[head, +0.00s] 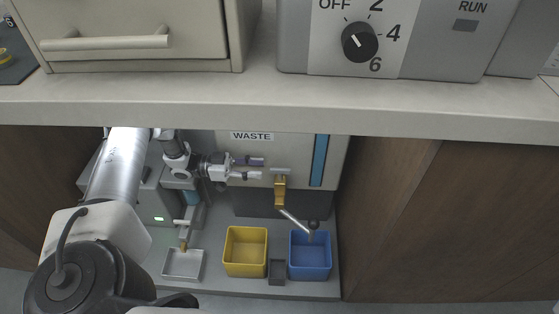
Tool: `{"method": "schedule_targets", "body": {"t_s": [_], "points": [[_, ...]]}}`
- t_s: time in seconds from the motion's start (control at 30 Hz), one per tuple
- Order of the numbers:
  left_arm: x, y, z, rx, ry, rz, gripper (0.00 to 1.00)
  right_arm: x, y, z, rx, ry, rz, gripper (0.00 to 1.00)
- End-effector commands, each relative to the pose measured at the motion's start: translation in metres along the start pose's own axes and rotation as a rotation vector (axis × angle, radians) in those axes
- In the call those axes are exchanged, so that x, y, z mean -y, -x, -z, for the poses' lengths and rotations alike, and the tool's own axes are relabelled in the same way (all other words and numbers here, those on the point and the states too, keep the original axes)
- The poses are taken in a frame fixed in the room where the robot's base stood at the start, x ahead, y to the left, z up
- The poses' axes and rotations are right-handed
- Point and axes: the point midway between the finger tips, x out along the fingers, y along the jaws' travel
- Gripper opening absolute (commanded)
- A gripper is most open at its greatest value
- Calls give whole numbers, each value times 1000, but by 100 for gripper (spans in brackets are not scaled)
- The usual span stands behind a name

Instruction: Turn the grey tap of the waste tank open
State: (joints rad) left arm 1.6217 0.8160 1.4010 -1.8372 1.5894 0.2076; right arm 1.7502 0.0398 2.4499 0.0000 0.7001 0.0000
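The waste tank (300,145) sits under the counter and bears a WASTE label (252,136). On its front is a tap with a brass body (280,190). A short pale grey handle (281,170) lies crosswise at its top. A grey spout (295,219) slants down to the right, its end over the blue bin. My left gripper (261,168) points right, just left of the tap handle. Its two fingers are apart with nothing seen between them. A small gap seems to separate the fingertips from the handle; depth is hard to judge. My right gripper is not in view.
Below stand a yellow bin (245,270), a blue bin (310,268), a small dark grey box (277,272) and a pale tray (183,264). The counter edge (300,112) overhangs; wooden panels (400,220) close the sides.

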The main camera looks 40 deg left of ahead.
Motion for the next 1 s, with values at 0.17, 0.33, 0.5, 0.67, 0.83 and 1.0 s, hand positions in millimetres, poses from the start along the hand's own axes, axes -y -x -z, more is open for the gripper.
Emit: {"method": "schedule_targets", "body": {"t_s": [0.17,0.33,0.5,0.67,0.83,1.0], "points": [[0,-29,-3,-1,0,-4,38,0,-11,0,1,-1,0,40],[0,-61,-3,-1,-1,-4,38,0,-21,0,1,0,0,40],[0,-74,-1,1,-1,-1,38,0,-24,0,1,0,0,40],[0,-75,0,1,-1,0,38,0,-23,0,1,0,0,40],[0,-75,0,1,-1,-1,0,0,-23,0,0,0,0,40],[0,-75,0,1,-1,-1,0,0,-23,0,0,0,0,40]]}}
